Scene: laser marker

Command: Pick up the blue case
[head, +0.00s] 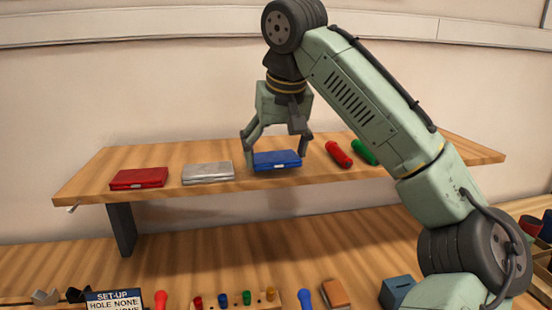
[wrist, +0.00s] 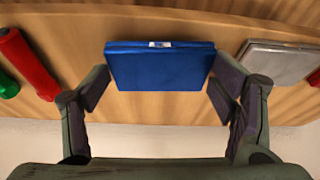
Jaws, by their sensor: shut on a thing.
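The blue case (head: 277,160) is a flat box on the wooden shelf in the head view, near the shelf's middle. It also shows in the wrist view (wrist: 160,68), between the two fingers. My gripper (head: 277,150) reaches down from above and is shut on the blue case, one finger at each short side. In the wrist view my gripper (wrist: 160,88) has its finger pads against the left and right edges of the case. I cannot tell whether the case touches the shelf or is slightly above it.
On the shelf (head: 90,175), a silver case (head: 207,172) and a red case (head: 139,178) lie left of the blue one. A red cylinder (head: 338,154) and a green cylinder (head: 364,151) lie to its right. A wall stands behind. Small tools and a sign (head: 113,300) are below.

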